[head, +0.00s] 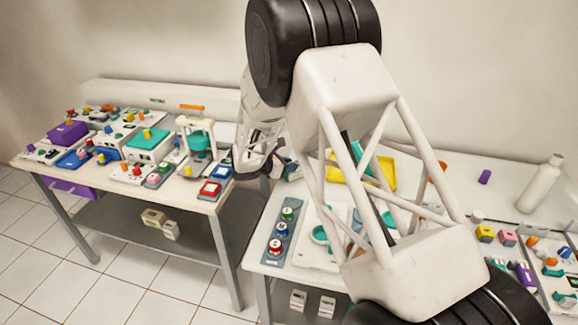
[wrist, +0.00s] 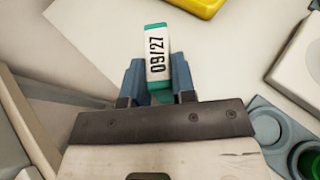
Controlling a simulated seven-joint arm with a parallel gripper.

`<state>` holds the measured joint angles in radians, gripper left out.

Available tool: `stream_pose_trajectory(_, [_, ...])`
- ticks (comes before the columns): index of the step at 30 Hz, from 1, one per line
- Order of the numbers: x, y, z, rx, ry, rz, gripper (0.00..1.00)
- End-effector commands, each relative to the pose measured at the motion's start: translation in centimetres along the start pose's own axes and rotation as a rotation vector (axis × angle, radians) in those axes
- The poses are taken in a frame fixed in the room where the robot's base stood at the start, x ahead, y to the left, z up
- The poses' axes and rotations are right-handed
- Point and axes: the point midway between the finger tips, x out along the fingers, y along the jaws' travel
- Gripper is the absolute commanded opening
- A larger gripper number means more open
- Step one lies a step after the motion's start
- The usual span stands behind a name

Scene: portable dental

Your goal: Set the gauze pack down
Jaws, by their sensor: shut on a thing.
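The gauze pack (wrist: 158,50) is a small white block with teal sides and the black marking 09/27, seen in the wrist view. My gripper (wrist: 158,76) is shut on it, with one blue finger on each side. The pack's upper end sticks out beyond the fingertips. Below it is the pale top of the right table (wrist: 110,35); I cannot tell how far the pack is above it. In the head view my gripper (head: 284,158) is at the right table's back left corner, mostly hidden by my arm.
A yellow tray (wrist: 200,5) lies ahead and right, also visible in the head view (head: 385,170). A grey holder (wrist: 252,103) with round wells is at the right, near a white tray (wrist: 300,62). A white bottle (head: 541,185) stands farther right. A crowded left table (head: 205,207) stands across a gap.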

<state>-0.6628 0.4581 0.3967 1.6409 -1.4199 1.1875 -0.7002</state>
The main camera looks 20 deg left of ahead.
Motion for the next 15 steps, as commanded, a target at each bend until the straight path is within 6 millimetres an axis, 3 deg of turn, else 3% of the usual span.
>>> stream_pose_trajectory(12, [0.13,0.0,-0.3,0.0,0.0,0.0,0.02])
stream_pose_trajectory(13, [0.11,0.01,-0.26,0.001,0.0,0.0,0.29])
stream_pose_trajectory(15, [0.11,0.0,-0.25,0.001,0.0,0.0,0.4])
